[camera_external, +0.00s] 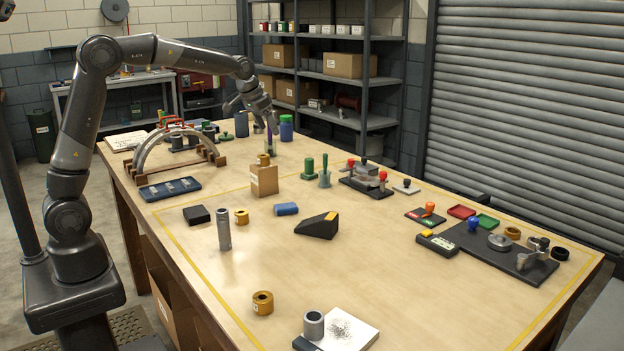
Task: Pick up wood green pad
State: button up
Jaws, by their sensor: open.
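My gripper (268,122) is open and points down over the far end of the table. A slim dark purple and green item (269,143) stands just below it; I cannot tell whether the fingers touch it. Upright green pieces, a squat one (308,168) and one with a tall handle (325,173), stand near the table's middle. No wood shows clearly on any green piece, so I cannot tell surely which is the wood green pad.
A blue jar with a green lid (286,129) stands right beside my gripper. A grey arch on wooden feet (176,145) is to its left. The front middle of the table (400,290) is mostly clear.

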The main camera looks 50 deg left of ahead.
send_near(309, 168)
jog(key=a, duration=0.1)
jog(key=x, duration=0.5)
jog(key=shift+w+a+f, duration=0.1)
jog(key=shift+w+f, duration=0.05)
jog(key=shift+f, duration=0.15)
jog(key=shift+w+x, duration=0.15)
jog(key=shift+x, duration=1.15)
jog(key=shift+w+x, duration=0.15)
jog(key=shift+x, duration=1.2)
jog(key=shift+a+r, duration=0.1)
jog(key=shift+r, duration=0.05)
jog(key=c, duration=1.1)
